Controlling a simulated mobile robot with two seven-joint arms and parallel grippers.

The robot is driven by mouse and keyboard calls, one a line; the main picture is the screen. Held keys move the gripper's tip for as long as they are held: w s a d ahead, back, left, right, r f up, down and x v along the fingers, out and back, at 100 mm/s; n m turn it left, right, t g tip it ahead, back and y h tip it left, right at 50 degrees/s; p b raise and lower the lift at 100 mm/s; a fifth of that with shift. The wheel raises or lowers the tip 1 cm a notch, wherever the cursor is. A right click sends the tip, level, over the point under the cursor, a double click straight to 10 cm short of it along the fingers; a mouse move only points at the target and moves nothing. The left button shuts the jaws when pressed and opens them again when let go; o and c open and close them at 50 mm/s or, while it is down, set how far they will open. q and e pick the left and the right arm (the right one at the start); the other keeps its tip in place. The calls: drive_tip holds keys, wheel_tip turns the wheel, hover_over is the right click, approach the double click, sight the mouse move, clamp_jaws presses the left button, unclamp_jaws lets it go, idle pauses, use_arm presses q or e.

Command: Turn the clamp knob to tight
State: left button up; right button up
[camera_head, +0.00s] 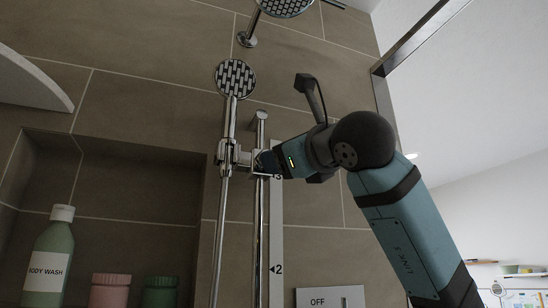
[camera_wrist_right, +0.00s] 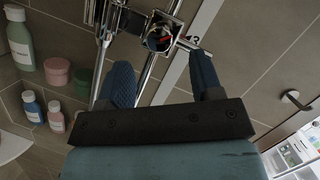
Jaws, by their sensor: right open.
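The chrome clamp (camera_head: 232,155) sits on the vertical slide rail (camera_head: 260,215) and holds the hand shower (camera_head: 235,78) upright. In the wrist view, the clamp knob (camera_wrist_right: 160,36) shows a dark round face with a red mark, framed by chrome. A small lever-like chrome piece sticks out to its right. My right gripper (camera_head: 264,162) is at the clamp's right side in the head view. In the wrist view, its two blue fingers (camera_wrist_right: 161,62) are open, one either side of the knob's line. I cannot tell whether they touch it. My left gripper is out of view.
A pale scale strip (camera_head: 276,240) with numbers runs beside the rail. A wall niche at left holds a body wash bottle (camera_head: 48,260), a pink jar (camera_head: 110,290) and a green jar (camera_head: 160,291). An OFF panel (camera_head: 330,297) is below. A fixed shower head (camera_head: 287,6) hangs above.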

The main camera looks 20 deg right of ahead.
drive_tip(key=v, duration=0.9)
drive_tip(key=shift+s, duration=0.2)
drive_tip(key=shift+w, duration=0.1)
